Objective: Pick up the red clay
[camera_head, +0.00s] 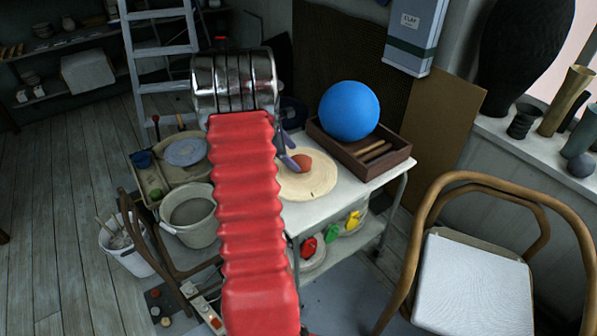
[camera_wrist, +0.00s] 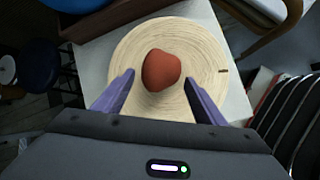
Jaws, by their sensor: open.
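The red clay (camera_head: 301,163) is a small rounded lump on a round pale wooden disc (camera_head: 318,186), which lies on a white table. In the wrist view the clay (camera_wrist: 161,70) sits near the middle of the disc (camera_wrist: 205,45), ahead of and between my purple fingers. My gripper (camera_wrist: 162,92) is open and empty, one finger to each side of the clay's near edge. In the head view my gripper (camera_head: 288,150) shows just left of the clay, partly hidden behind my red-sleeved arm. I cannot tell its exact height above the disc.
A blue ball (camera_head: 349,110) sits on a dark wooden tray (camera_head: 392,158) right of the disc. A wooden chair (camera_head: 478,284) stands at the front right. Buckets (camera_head: 190,214) stand at the left. Coloured items (camera_head: 331,233) lie on the lower shelf.

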